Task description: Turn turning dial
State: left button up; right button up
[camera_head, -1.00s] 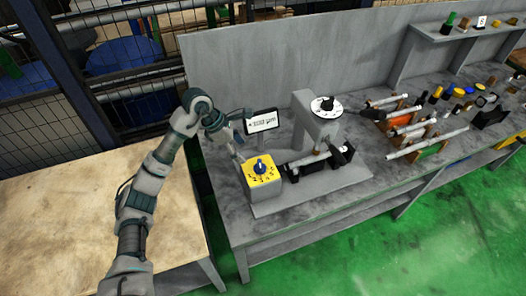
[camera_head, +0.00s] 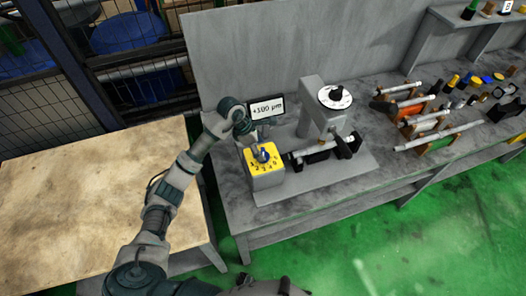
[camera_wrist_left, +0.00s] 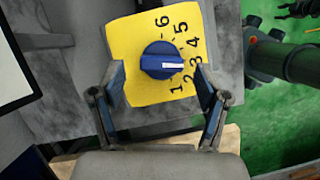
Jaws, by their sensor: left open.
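The turning dial (camera_wrist_left: 163,62) is a round blue knob with a white pointer mark. It sits on a yellow plate (camera_wrist_left: 130,38) with the numbers 1 to 6, atop a grey box (camera_head: 266,181). In the left wrist view the mark points right, towards the 3. My left gripper (camera_head: 261,150) is above the dial, fingers pointing down. In the left wrist view my left gripper (camera_wrist_left: 160,78) is open, with one finger on each side of the knob. I cannot tell whether the fingers touch it. The arm partly hides the knob in the head view.
The grinder (camera_head: 311,104), with a white round scale (camera_head: 335,96), stands to the right. Rods on holders and small parts lie further right on the grey bench (camera_head: 226,208). A wooden table (camera_head: 60,205) stands left.

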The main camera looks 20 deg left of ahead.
aim_at(263, 151)
pick_arm(q)
jog(key=shift+x, duration=1.65)
jog(key=c, duration=1.1)
jog(key=shift+r, duration=0.1)
jog(key=shift+n, duration=0.3)
jog(key=shift+n+t+y, duration=0.3)
jog(key=shift+n+t, duration=0.2)
jog(key=shift+n, duration=0.75)
jog(key=shift+n+t+y, duration=0.3)
jog(key=shift+n+t, duration=0.2)
jog(key=shift+n, duration=0.75)
jog(key=shift+p, duration=0.3)
jog(key=o, duration=1.1)
